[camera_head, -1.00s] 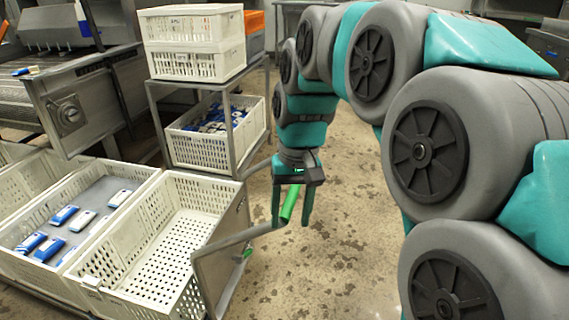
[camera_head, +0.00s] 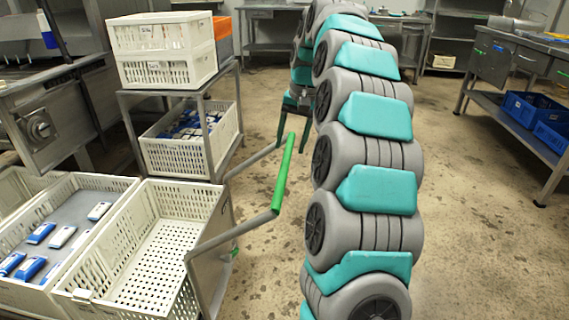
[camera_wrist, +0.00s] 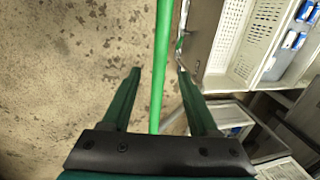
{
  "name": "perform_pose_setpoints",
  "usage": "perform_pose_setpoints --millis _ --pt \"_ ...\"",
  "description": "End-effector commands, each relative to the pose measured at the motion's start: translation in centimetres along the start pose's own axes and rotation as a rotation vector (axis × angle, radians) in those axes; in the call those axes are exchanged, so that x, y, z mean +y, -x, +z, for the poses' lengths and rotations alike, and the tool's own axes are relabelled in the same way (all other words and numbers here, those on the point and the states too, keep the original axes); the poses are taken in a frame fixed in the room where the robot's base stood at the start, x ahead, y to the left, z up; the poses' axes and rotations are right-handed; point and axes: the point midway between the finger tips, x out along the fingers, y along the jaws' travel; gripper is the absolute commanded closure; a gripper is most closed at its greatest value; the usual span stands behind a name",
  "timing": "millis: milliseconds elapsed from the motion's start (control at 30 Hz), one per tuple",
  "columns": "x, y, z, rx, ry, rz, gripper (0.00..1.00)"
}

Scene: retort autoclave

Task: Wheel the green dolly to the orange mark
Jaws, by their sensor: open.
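The dolly's green handle bar (camera_head: 283,172) slants upward on bent grey tubes at the near right end of the dolly frame (camera_head: 212,272). An empty white perforated crate (camera_head: 165,245) is beside this frame. My gripper (camera_head: 291,146) is open and empty near the far end of the bar, partly hidden by my arm. In the wrist view the bar (camera_wrist: 161,65) runs lengthwise between the two spread fingers (camera_wrist: 157,75). I cannot tell how deep it lies between them. No orange floor mark shows.
A white crate (camera_head: 20,238) with blue-and-white packs stands at left. A table (camera_head: 520,85) with blue bins (camera_head: 530,108) stands at right. Floor between is clear.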

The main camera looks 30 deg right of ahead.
Motion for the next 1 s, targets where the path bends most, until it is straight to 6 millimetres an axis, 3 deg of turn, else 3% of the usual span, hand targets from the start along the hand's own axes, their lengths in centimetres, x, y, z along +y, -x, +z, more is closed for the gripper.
perform_pose_setpoints --millis 500,900,1000 --pt "0.0 -6.2 0.0 0.0 0.001 0.0 0.4" --pt "0.0 -6.9 0.1 0.0 0.002 0.0 0.4" --pt "0.0 -6.9 0.1 0.0 0.002 0.0 0.5"
